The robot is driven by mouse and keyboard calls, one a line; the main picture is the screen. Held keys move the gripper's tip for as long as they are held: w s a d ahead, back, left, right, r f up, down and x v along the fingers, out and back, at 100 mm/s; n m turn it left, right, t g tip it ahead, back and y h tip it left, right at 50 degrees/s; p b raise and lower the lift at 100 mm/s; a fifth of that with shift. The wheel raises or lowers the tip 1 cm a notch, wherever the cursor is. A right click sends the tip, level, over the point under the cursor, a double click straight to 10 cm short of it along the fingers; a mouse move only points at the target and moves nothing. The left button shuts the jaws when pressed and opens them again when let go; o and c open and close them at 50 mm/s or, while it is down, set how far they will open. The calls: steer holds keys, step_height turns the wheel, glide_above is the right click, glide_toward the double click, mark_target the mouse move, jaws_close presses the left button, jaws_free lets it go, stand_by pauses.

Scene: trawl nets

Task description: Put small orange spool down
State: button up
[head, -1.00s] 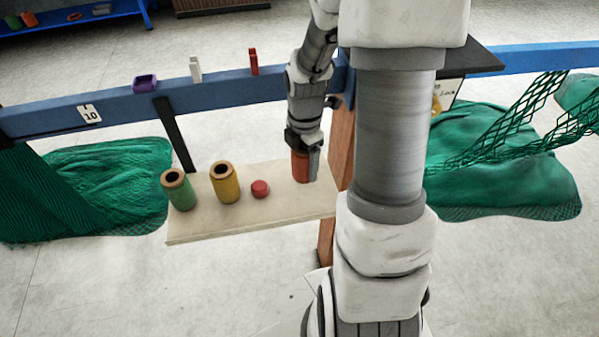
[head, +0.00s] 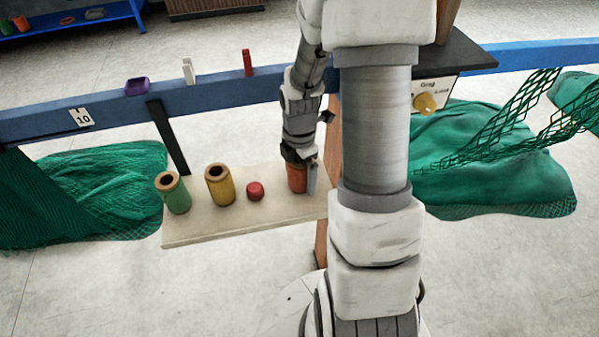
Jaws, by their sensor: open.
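The small orange spool (head: 296,178) stands upright on the right part of the pale shelf board (head: 240,232). My gripper (head: 302,176) is directly over and around it, with one finger showing along its right side. The jaws are open; the spool's top and far side are hidden by the gripper. Whether a finger touches the spool cannot be told.
A green spool (head: 175,196), a yellow spool (head: 219,188) and a small red piece (head: 255,191) stand to the left on the board. A blue beam (head: 215,97) runs behind, carrying a purple item (head: 137,87). Green nets (head: 490,165) lie at both sides.

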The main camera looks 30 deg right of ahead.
step_height(320, 180, up, 12)
steer(key=p, duration=0.1)
steer(key=shift+r, duration=0.2)
stand_by(0.5)
